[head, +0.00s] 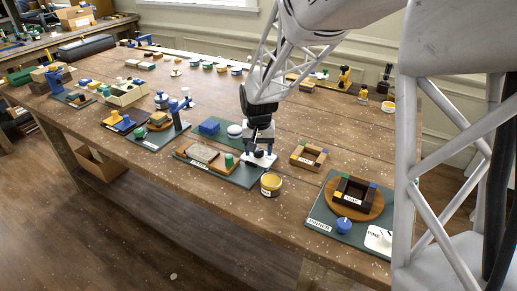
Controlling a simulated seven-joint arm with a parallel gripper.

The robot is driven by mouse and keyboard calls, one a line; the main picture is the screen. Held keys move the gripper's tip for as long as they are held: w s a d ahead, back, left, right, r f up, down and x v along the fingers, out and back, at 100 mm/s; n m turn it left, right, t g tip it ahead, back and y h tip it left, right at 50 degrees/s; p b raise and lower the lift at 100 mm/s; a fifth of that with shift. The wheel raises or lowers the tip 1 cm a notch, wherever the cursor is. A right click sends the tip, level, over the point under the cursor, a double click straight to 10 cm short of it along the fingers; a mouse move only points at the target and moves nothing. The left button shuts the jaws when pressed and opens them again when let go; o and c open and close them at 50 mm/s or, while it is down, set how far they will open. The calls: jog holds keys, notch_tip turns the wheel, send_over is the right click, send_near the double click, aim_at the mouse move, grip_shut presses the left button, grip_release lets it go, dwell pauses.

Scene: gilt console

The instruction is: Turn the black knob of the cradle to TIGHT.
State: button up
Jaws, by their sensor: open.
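My gripper (262,147) points down at the right end of a dark green board (240,178), low over a small white plate (271,159). The gripper is open. A dark shape sits between and below its fingers; I cannot tell whether it is the black knob or part of the fingers. The board also carries a wooden frame with a grey slab (203,153), a green knob (229,160), a blue block (209,126) and a pale round piece (234,130). Its label is too small to read, so I cannot confirm which fixture is the cradle.
A yellow-topped tin (271,184) stands just right of the board, near the table's front edge. A square wooden frame (309,155) lies farther right. Another green board (320,212) holds a round wooden base and a blue knob (344,225). Several fixtures stand to the left.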

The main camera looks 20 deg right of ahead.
aim_at(259, 151)
jog(key=shift+r, duration=0.1)
notch_tip(259, 151, up, 7)
jog(key=shift+r, duration=0.3)
dwell(0.4)
jog(key=shift+s, duration=0.1)
jog(key=shift+s+r, duration=0.2)
jog(key=s+r+n+t, duration=0.1)
jog(key=s+r, duration=0.2)
jog(key=s, duration=1.2)
jog(key=s+r+n+t, duration=0.1)
jog(key=s+r+n, duration=0.1)
jog(key=s, duration=1.4)
jog(key=shift+a+r+t, duration=0.3)
jog(key=shift+a+r, duration=0.05)
jog(key=shift+r, duration=0.2)
